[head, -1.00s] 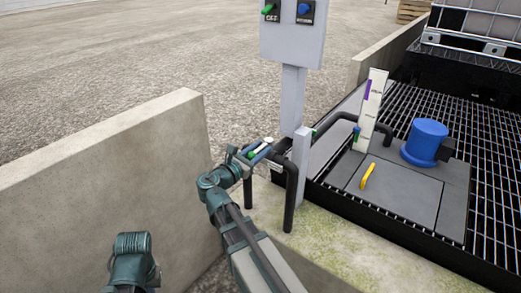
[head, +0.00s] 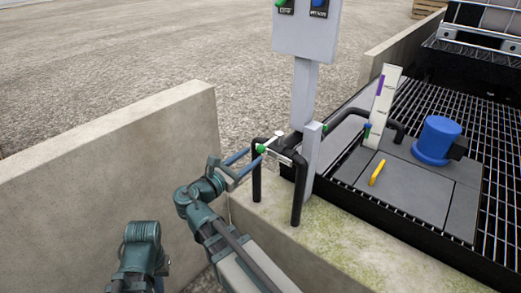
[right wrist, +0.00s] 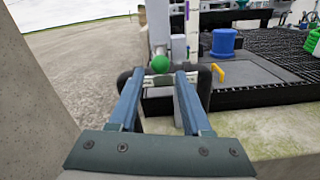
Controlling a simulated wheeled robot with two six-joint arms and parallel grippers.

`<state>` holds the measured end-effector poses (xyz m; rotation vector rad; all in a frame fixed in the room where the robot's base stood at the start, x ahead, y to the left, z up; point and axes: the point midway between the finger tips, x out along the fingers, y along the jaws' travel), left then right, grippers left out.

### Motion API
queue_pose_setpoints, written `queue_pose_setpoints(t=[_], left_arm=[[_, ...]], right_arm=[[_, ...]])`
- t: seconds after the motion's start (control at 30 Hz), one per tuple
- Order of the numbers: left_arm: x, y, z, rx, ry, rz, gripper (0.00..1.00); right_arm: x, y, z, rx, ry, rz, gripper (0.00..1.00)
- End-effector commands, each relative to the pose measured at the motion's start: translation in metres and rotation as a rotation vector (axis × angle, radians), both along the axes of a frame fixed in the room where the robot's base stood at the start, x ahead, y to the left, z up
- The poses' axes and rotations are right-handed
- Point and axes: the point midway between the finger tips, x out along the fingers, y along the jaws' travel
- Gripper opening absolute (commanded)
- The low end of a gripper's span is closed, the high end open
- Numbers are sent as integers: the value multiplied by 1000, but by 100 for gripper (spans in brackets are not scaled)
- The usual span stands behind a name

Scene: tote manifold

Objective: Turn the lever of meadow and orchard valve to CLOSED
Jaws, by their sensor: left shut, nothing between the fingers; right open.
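A small valve sits on the black pipe loop (head: 298,190) at the concrete ledge. I see a green ball knob (head: 261,148) and a pale handle or plate (head: 278,141) beside it. The knob also shows in the right wrist view (right wrist: 160,63), above a pale label plate whose text is unreadable. I cannot tell which valve it is or how its lever is set. My right gripper (head: 243,163) is open and empty, its fingers pointing toward the knob, just short of it. Part of my left arm shows at the lower left of the head view; its fingers are hidden.
A grey post (head: 303,95) with a switch box (head: 313,28) rises behind the pipe. A concrete wall (head: 110,165) stands left of my right arm. A blue motor (head: 438,138), yellow handle (head: 377,173) and upright gauge board (head: 383,105) stand on the right.

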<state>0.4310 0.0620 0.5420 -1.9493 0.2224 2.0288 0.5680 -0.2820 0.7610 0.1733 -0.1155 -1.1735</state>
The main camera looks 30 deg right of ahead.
Motion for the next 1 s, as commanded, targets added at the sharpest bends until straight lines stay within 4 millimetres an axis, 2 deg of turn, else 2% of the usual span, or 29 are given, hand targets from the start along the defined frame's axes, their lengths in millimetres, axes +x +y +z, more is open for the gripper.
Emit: queue_pose_setpoints(t=[0.1, 0.3, 0.83, 0.93, 1.0], left_arm=[[0, 0, 0, 0, 0, 0, 0], [0, 0, 0, 0, 0, 0, 0], [0, 0, 0, 0, 0, 0, 0], [0, 0, 0, 0, 0, 0, 0], [0, 0, 0, 0, 0, 0, 0]], right_arm=[[-7, 17, 0, 0, 0, 2, 48], [-13, 31, 0, 0, 0, 0, 48], [-14, 32, -1, 3, -1, -1, 48], [-16, 33, -10, 60, -26, -5, 48], [-20, 34, -28, 168, -71, -18, 48]])
